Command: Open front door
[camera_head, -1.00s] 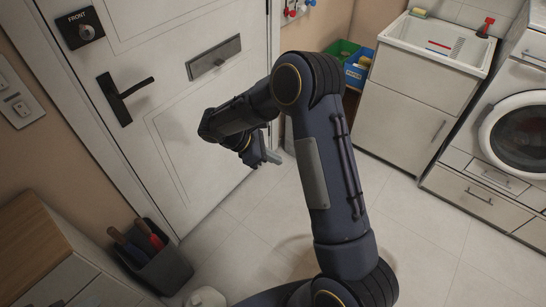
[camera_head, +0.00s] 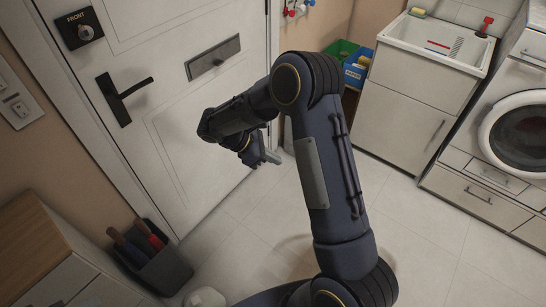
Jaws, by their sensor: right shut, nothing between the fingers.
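The white front door (camera_head: 180,140) is shut at the left of the head view. Its black lever handle (camera_head: 130,89) sits on a dark plate near the door's left edge. A black lock plate marked FRONT (camera_head: 80,29) with a round knob is above the handle. A grey mail slot (camera_head: 213,57) is right of the handle. My right gripper (camera_head: 274,157) is to the right of and below the handle, clear of it, in front of the door's right part. It is shut and empty, and partly hidden by my arm. My left gripper is out of view.
A dark bin (camera_head: 165,272) with umbrellas stands by the door's lower left, beside a wood-topped cabinet (camera_head: 35,235). A sink cabinet (camera_head: 410,110) and a washing machine (camera_head: 520,130) are at the right. The tiled floor (camera_head: 420,240) is clear between.

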